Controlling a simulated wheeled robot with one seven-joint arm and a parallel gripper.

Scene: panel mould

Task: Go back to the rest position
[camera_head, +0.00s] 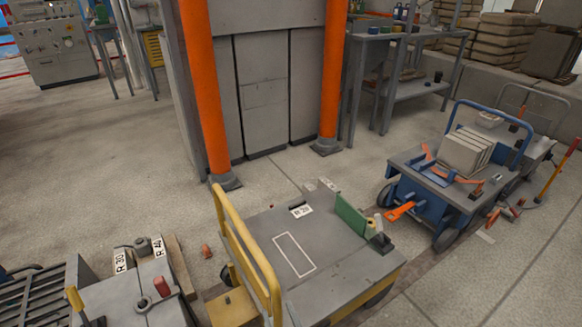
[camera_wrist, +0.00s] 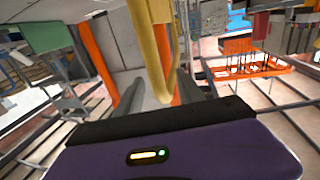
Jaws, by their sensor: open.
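My gripper (camera_wrist: 160,122) shows in the wrist view as a purple housing with a black front edge and a small lit indicator. It is open, and I see nothing held in it. My arm and gripper do not show in the head view.
A grey cart (camera_head: 345,262) with a yellow rail (camera_head: 245,255) stands in front. A blue cart (camera_head: 430,205) carrying pale panels (camera_head: 466,152) is at right. Two orange columns (camera_head: 207,90) (camera_head: 333,70) stand behind. Open floor (camera_head: 90,190) lies at left.

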